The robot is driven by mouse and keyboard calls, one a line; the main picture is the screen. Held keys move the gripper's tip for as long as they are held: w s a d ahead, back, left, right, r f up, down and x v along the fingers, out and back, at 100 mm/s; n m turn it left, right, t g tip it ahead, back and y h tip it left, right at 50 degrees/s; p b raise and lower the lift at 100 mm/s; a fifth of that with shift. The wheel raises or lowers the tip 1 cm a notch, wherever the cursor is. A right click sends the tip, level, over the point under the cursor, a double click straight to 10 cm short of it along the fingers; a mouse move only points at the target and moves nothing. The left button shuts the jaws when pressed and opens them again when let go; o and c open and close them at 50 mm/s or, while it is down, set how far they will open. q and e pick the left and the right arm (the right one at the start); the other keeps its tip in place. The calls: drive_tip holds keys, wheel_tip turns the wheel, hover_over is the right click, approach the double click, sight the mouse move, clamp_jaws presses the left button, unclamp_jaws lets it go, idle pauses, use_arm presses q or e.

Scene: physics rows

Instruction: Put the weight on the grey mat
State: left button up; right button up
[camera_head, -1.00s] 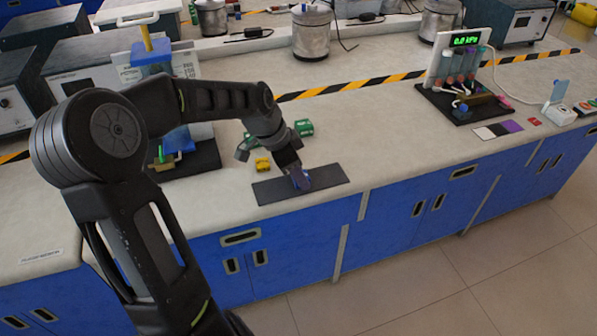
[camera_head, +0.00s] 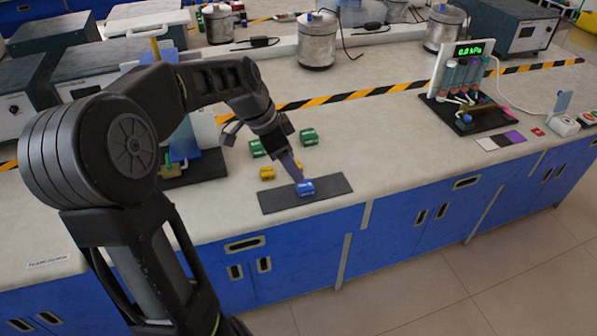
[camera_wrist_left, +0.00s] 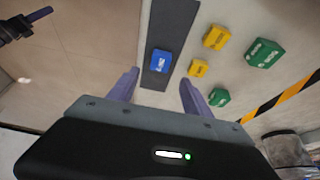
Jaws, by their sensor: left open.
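The blue weight (camera_head: 306,188) rests on the dark grey mat (camera_head: 335,186) near the counter's front edge. It also shows in the left wrist view (camera_wrist_left: 161,61), lying flat on the mat (camera_wrist_left: 157,96) and within its edges. My left gripper (camera_head: 294,171) is just above and behind the weight in the head view. In the left wrist view its two purple fingers (camera_wrist_left: 158,80) are spread wide with nothing between them, and the weight lies beyond their tips.
Yellow blocks (camera_wrist_left: 216,37) and green blocks (camera_wrist_left: 264,53) lie beside the mat. A stand with a blue part (camera_head: 205,160) is to the left. Black-and-yellow tape (camera_head: 400,88) crosses the counter behind. The counter right of the mat is clear.

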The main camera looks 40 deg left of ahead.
use_arm(q)
drive_tip(key=v, duration=0.4)
drive_tip(key=shift+f, duration=0.1)
idle(0.5)
